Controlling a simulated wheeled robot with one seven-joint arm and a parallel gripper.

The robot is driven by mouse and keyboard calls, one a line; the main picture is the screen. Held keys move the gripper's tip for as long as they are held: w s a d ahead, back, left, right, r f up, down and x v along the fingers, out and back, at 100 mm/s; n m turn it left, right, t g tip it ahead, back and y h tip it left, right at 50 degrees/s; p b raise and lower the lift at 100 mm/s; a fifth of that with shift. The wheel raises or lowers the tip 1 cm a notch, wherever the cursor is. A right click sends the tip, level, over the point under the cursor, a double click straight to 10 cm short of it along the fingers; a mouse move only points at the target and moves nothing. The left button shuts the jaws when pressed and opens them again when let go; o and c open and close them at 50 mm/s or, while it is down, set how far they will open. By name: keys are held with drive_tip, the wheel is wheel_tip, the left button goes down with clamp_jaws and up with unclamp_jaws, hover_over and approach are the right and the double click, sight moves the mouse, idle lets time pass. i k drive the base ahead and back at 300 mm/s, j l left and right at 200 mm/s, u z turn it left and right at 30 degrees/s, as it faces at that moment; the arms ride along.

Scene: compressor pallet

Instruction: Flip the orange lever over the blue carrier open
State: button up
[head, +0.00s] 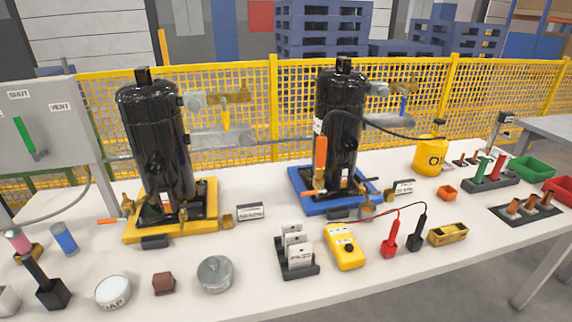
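The blue carrier (368,203) stands right of the middle of the table, with a tall black compressor (342,115) upright on it. An orange lever (320,152) stands upright over the carrier, at the compressor's left front side. A smaller orange-red handle (312,192) lies nearly level low down, by a brass fitting at the carrier's left side. A blue lever (404,104) hangs from the brass valve (400,88) at the upper right of this compressor. I cannot tell the valves' inner state. My gripper does not show in the head view.
A yellow carrier (210,210) with a second compressor (155,140) stands to the left. In front of the blue carrier are white cards in a black holder (298,268), a yellow meter (343,250) and its probes. A yellow mesh fence (290,90) runs behind.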

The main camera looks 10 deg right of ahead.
sight(323, 189)
drive_tip(key=i+j+z, duration=0.8)
drive_tip(key=j, duration=0.25)
drive_tip(key=j+z, duration=0.25)
drive_tip(key=j, duration=0.2)
drive_tip(key=i, duration=0.05)
